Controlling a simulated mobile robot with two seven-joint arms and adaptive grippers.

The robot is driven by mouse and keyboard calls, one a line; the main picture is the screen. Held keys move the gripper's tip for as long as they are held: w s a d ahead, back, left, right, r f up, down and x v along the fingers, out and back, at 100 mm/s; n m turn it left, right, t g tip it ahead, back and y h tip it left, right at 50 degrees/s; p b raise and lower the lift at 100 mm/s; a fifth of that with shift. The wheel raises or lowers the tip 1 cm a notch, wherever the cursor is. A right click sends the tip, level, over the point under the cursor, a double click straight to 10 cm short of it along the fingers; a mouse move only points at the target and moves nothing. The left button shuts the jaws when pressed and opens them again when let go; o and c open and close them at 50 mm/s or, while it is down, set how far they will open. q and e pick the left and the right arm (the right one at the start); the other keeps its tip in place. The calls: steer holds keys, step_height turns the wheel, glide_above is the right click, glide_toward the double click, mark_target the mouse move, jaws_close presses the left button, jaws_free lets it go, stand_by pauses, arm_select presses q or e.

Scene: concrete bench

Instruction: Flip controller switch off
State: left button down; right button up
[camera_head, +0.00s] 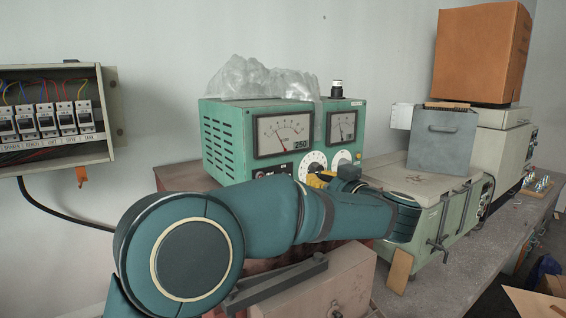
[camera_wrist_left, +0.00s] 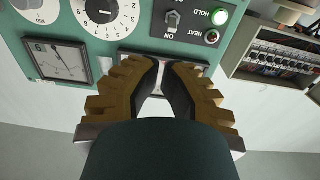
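My right gripper is out of view.
The green HOLD lamp (camera_wrist_left: 220,17) is lit beside the dark red HEAT lamp (camera_wrist_left: 212,37). A breaker box (camera_head: 50,115) hangs at the left. Crumpled clear plastic (camera_head: 258,80) lies on the controller. A pale green machine (camera_head: 425,185) and cardboard box (camera_head: 480,50) stand to the right.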

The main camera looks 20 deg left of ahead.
mark_target(285, 163)
arm_select(q)
steer(key=shift+s+r+g, duration=0.3)
steer(key=shift+r, duration=0.3)
steer(key=p+x, duration=0.1)
steer(key=x, duration=0.9)
steer(key=shift+a, duration=0.1)
steer(key=shift+y, duration=0.3)
steer(key=shift+f+b, duration=0.1)
steer(key=shift+b, duration=0.25)
steer(key=shift+s+d+f+t+y+b, duration=0.2)
steer(key=shift+d+t+y+b, duration=0.05)
steer(key=shift+t+y+b, duration=0.35)
